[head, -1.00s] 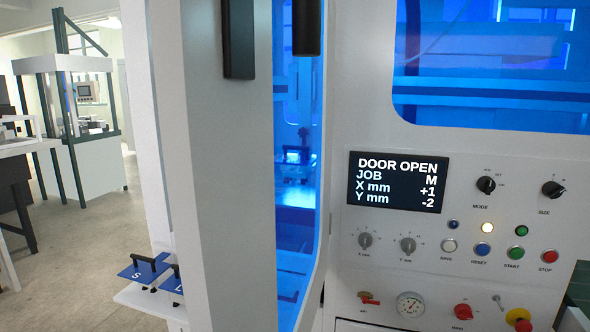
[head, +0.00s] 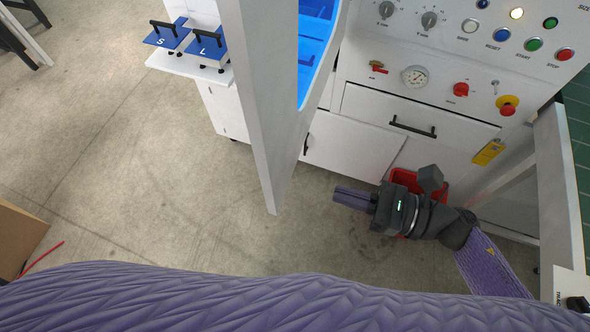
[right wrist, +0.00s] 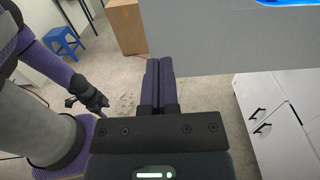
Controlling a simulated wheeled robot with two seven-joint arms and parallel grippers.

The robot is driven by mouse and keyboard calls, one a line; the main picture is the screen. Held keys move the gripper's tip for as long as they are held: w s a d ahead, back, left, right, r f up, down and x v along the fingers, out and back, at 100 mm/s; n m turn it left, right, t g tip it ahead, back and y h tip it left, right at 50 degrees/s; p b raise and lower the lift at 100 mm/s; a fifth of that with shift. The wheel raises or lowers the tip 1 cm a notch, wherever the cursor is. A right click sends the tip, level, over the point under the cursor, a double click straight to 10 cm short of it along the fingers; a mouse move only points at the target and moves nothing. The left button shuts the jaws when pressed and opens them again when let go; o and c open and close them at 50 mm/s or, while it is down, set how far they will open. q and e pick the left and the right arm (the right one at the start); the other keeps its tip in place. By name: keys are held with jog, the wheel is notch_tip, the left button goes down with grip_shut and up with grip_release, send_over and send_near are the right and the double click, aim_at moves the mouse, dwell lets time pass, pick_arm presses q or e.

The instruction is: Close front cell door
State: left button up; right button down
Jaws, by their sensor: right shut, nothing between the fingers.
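The front cell door (head: 262,110) is a tall white panel standing open, swung out from the machine front towards me. Its lower edge and free corner show in the head view, and its grey face crosses the upper right of the right wrist view (right wrist: 225,38). My right gripper (head: 337,193) is shut and empty, low down to the right of the door's corner. In the right wrist view its purple fingers (right wrist: 157,62) overlap the door's lower left; I cannot tell whether they touch. My left gripper (right wrist: 93,103) shows only in the right wrist view, small and dark.
The machine front has a drawer (head: 415,115), a gauge (head: 415,77), buttons and a red emergency stop (head: 507,105). A red bin (head: 436,183) is behind my right wrist. A shelf (head: 190,66) with blue plates is left of the door.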

aim_at(278, 176)
jog(key=p+x, duration=0.1)
jog(key=x, duration=0.7)
jog(key=shift+r+p, duration=0.1)
jog(key=shift+p, duration=0.25)
jog(key=shift+w+a, duration=0.1)
jog(key=shift+a, duration=0.3)
